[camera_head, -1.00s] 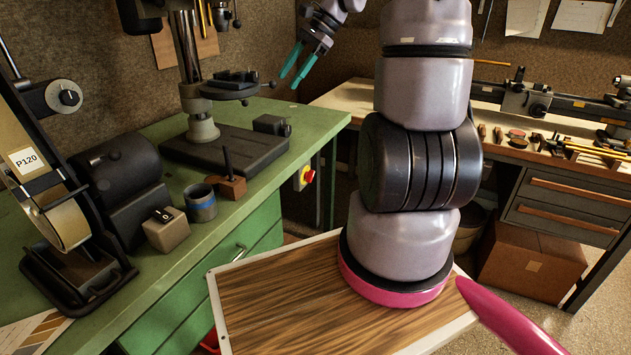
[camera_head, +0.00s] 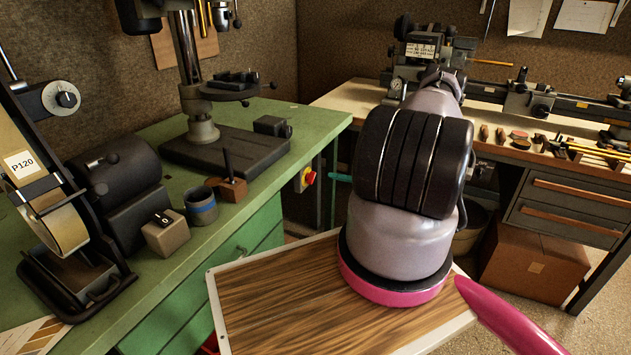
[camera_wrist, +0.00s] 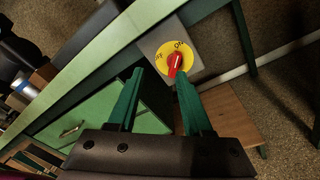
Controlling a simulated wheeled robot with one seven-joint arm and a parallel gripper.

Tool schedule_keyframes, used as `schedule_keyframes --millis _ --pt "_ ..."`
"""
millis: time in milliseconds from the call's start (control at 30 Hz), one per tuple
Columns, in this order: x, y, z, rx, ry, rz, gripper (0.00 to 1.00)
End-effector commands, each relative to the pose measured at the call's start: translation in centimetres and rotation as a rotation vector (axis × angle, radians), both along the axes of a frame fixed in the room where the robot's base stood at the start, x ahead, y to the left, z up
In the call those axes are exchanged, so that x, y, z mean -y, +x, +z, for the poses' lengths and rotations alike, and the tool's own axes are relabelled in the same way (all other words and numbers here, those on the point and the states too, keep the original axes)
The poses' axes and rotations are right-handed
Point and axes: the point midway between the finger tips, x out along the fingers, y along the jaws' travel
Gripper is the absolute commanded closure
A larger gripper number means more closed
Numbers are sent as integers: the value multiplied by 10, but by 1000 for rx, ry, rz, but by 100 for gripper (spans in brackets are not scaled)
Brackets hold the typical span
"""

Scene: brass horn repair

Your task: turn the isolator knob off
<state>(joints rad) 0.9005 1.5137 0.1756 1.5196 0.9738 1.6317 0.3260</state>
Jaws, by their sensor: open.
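The isolator knob (camera_head: 309,177) is red on a yellow disc. It sits on a grey box at the right end of the green bench. In the wrist view the knob (camera_wrist: 175,63) shows close up, with ON at the upper right of the disc and OFF at the left; its handle appears to point towards ON. My gripper (camera_wrist: 160,76) is open and empty, its two teal fingers reaching towards the knob. The knob appears nearer the right fingertip; I cannot tell whether they touch. In the head view only a teal finger shows, right of the knob; my arm hides the rest.
A workbench with a lathe (camera_head: 535,100) stands behind at right. A cardboard box (camera_head: 535,260) is on the floor.

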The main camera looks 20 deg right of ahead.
Motion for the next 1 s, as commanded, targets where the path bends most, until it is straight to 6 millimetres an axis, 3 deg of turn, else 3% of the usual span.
schedule_keyframes --millis 100,200,367,800,1000 --pt "7 -9 -28 -22 70 -71 50" --pt "9 -11 -37 -30 96 -99 50" --pt "0 0 -39 -32 104 -104 50" --pt "-48 61 -39 -30 101 -102 50" --pt "-56 72 -39 -31 100 -103 50"
